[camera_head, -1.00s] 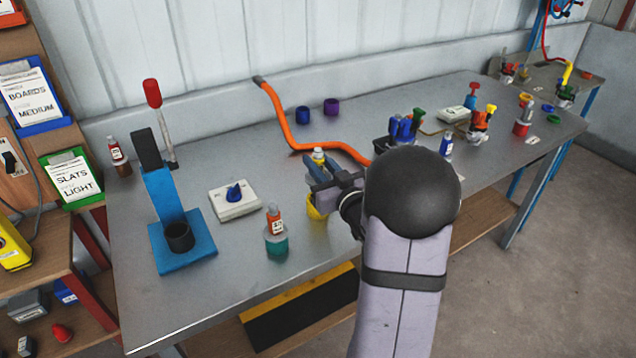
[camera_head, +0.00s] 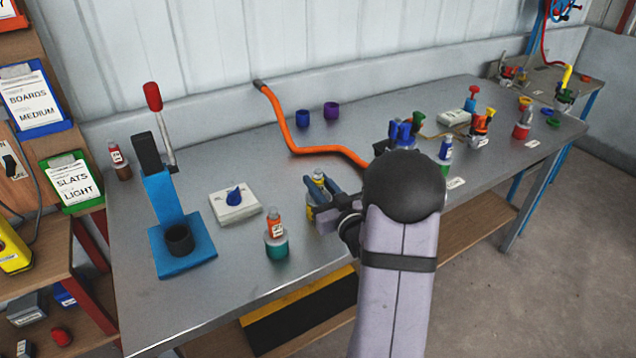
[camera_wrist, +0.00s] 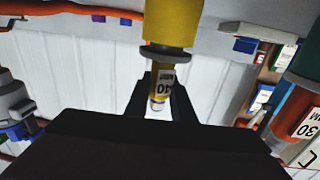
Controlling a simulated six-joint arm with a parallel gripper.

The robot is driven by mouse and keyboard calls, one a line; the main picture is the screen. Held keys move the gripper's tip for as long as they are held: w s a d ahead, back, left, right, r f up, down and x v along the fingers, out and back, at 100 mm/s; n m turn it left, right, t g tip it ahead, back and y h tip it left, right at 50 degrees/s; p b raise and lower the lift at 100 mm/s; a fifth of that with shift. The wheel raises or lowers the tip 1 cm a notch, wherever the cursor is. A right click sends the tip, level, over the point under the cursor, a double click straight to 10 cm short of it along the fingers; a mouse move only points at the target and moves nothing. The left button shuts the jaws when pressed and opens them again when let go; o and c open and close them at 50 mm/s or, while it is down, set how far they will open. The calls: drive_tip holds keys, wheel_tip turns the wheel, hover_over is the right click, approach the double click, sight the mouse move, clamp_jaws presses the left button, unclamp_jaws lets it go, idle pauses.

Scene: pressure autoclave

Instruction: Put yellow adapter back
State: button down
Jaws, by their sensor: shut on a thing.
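The yellow adapter (camera_head: 310,212) is near the middle of the bench, partly hidden by my gripper. In the wrist view it is a yellow cup (camera_wrist: 170,28) with a grey rim, cut off by the frame's top edge. A small bottle (camera_wrist: 160,90) with yellow contents and a label reading 40 sits in it; its top shows in the head view (camera_head: 318,174). My gripper (camera_head: 322,190) is shut on this bottle, one finger on each side, at the adapter's rim. I cannot tell whether the adapter rests on the bench.
A teal adapter (camera_head: 277,248) with an orange bottle stands close at left. An orange hose (camera_head: 300,135) lies behind. Coloured tools (camera_head: 402,135) stand to the right.

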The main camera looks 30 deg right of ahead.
drive_tip(key=shift+f+b, duration=0.4)
drive_tip(key=shift+b, duration=0.1)
drive_tip(key=c, duration=1.5)
unclamp_jaws()
drive_tip(key=shift+r+p, duration=0.5)
drive_tip(key=shift+p, duration=0.1)
drive_tip(key=shift+s, duration=0.35)
drive_tip(key=s+p, duration=0.1)
drive_tip(key=s, duration=0.2)
drive_tip(key=s+p, duration=0.1)
drive_tip(key=s, duration=0.2)
drive_tip(key=s+p, duration=0.1)
drive_tip(key=s, duration=0.1)
drive_tip(key=shift+s+a+r, duration=0.1)
drive_tip(key=shift+s+a, duration=0.15)
drive_tip(key=shift+s, duration=0.15)
drive_tip(key=shift+s+p, duration=0.1)
drive_tip(key=shift+p, duration=0.35)
